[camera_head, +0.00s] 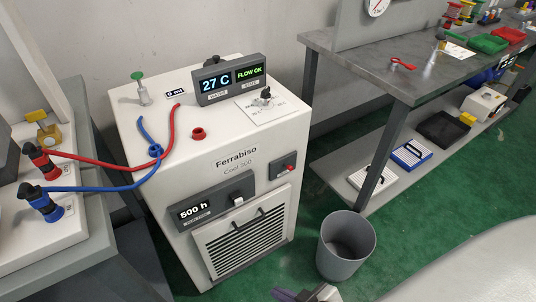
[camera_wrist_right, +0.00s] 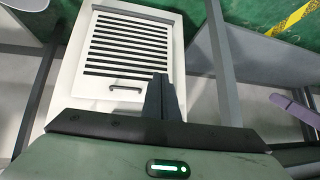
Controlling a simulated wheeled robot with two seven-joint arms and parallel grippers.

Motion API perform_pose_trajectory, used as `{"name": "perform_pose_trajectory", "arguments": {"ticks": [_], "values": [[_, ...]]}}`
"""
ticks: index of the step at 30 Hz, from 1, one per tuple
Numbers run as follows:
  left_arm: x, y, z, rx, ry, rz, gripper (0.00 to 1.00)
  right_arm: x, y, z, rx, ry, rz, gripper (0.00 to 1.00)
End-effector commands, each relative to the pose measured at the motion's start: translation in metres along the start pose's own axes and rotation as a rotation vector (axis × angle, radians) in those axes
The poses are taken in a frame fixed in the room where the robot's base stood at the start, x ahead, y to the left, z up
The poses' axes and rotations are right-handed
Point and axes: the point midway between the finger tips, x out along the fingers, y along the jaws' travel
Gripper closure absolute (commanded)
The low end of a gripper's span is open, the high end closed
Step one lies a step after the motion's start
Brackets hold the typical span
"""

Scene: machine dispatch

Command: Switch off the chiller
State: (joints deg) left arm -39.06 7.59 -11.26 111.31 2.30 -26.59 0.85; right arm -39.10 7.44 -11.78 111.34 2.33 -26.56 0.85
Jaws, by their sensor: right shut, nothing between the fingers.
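The chiller (camera_head: 215,140) is a white cabinet labelled Ferrabiso. Its top display (camera_head: 228,79) is lit and reads 27 C and FLOW OK. A lower front panel (camera_head: 196,212) reads 500 h, with a pale switch (camera_head: 237,200) beside it. A small dark panel with a red part (camera_head: 284,167) sits at the front right. A black knob (camera_head: 265,96) stands on a white plate on top. My right gripper (camera_head: 306,294) shows only partly at the bottom edge, apart from the chiller. In the right wrist view its fingers (camera_wrist_right: 161,92) are shut and empty before the slatted grille (camera_wrist_right: 130,45). My left gripper is not seen.
Red and blue hoses (camera_head: 105,164) run left from the chiller top to fittings on a neighbouring unit. A grey bin (camera_head: 346,246) stands on the green floor at the chiller's right. A grey workbench (camera_head: 400,75) with trays and tools is at the right.

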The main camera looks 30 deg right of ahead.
Motion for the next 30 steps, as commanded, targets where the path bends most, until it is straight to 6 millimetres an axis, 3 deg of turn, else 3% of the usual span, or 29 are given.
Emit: {"name": "perform_pose_trajectory", "arguments": {"ticks": [5,8,11,15,18,21,24,30], "values": [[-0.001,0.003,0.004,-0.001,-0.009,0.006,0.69,-0.001,0.0,0.006,0.002,-0.012,0.0,1.0],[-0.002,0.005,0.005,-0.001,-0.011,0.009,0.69,0.0,0.011,0.0,-0.005,0.006,0.013,1.0],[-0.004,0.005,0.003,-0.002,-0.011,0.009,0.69,0.006,0.05,-0.034,-0.04,0.107,0.046,1.0],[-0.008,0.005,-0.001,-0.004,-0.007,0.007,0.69,0.004,0.13,-0.118,-0.102,0.337,0.107,1.0],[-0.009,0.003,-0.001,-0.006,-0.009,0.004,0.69,-0.009,0.175,-0.173,-0.136,0.479,0.137,1.0],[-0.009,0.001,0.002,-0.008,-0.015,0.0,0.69,-0.022,0.202,-0.21,-0.157,0.574,0.154,1.0],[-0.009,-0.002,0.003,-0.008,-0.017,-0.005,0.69,-0.028,0.212,-0.225,-0.165,0.616,0.159,1.0],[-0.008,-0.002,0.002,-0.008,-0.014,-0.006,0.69,-0.029,0.213,-0.227,-0.165,0.622,0.16,1.0]]}}
